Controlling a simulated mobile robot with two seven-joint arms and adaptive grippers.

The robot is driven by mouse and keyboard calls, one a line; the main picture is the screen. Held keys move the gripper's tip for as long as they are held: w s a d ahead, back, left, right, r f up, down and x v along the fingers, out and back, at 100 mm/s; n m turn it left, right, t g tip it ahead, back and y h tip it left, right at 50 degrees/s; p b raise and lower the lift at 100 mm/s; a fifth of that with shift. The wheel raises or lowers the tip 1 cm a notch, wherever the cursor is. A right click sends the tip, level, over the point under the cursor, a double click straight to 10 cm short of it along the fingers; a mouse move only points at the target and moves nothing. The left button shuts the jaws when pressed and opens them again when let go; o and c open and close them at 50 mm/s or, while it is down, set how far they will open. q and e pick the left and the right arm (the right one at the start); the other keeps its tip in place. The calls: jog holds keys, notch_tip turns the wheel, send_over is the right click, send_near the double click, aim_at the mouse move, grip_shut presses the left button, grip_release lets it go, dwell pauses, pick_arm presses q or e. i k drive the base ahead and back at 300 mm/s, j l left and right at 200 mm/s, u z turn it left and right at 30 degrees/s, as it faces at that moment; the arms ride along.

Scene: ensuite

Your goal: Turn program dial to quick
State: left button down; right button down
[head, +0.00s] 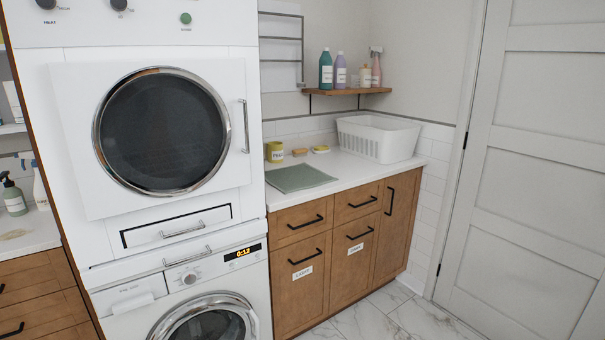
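The program dial (189,277) is a small round silver knob on the front panel of the lower white washer (150,306). It sits left of a black display (243,254) that shows orange digits, apparently 0:12. The marks around the dial are too small to read, so I cannot tell its setting. The washer's round door (205,320) is partly cut off by the bottom edge. Neither of my grippers is in view.
A white dryer (235,60) with a round dark door (163,130) stands above the washer, and handles stick out between them. A counter (350,172) with a white basket (378,138) is on the right. Marble floor (375,315) lies before the wooden cabinets.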

aim_at(189, 277)
jog(key=i+l+u, duration=0.2)
jog(key=u, duration=0.3)
jog(key=i+l+u, duration=0.1)
jog(key=l+u, duration=0.2)
jog(key=u, duration=0.15)
jog(key=i+l+u, duration=0.1)
jog(key=l, duration=0.4)
jog(key=i+l+u, duration=0.15)
jog(key=l, duration=0.35)
